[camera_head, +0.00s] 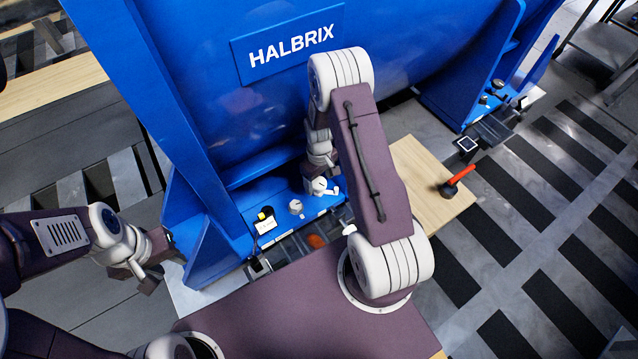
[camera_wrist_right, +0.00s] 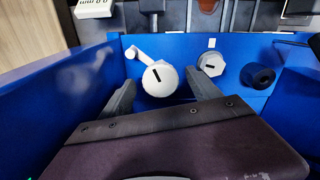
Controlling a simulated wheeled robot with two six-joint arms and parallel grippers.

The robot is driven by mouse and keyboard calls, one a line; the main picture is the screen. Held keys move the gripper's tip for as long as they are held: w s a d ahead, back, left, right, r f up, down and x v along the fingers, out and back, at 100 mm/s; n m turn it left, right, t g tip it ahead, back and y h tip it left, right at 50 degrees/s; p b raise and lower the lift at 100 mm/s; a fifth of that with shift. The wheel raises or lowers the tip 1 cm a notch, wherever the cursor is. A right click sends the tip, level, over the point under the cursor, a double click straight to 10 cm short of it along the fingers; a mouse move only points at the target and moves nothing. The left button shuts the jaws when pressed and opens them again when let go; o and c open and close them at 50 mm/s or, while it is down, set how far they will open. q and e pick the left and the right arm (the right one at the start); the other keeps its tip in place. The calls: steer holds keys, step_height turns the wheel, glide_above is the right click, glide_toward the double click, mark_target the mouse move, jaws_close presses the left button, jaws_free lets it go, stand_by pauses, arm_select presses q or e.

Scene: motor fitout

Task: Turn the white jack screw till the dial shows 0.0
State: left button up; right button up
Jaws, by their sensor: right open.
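In the right wrist view a white round screw head (camera_wrist_right: 160,80) with a black mark and a short side arm sits between the fingers of my right gripper (camera_wrist_right: 162,94). The fingers are open on either side of it, and I cannot tell whether they touch it. The screw (camera_head: 320,185) also shows in the head view, below my right wrist. A white display (camera_wrist_right: 93,8) is cut off at the top left of the right wrist view; its reading is upside down and not fully legible. My left gripper (camera_head: 163,272) is open and empty at the left of the head view.
A second white knob (camera_wrist_right: 211,64) and a black round part (camera_wrist_right: 257,76) sit beside the screw on the blue base. Blue walls rise on both sides. The big blue HALBRIX housing (camera_head: 400,50) stands behind. A red-handled tool (camera_head: 460,179) lies on a wooden board (camera_head: 420,180) at right.

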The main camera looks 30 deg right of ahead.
steer(key=shift+f, duration=0.35)
steer(key=shift+c, duration=0.3)
steer(key=c, duration=1.3)
steer(key=shift+r+m+p, duration=0.3)
steer(key=shift+m+p, duration=0.4)
steer(key=shift+p, duration=0.1)
steer(key=shift+m+p, duration=0.4)
steer(key=shift+m, duration=0.2)
steer(key=shift+a+f+m, duration=0.1)
steer(key=shift+f+m, duration=0.15)
steer(key=shift+m, duration=0.75)
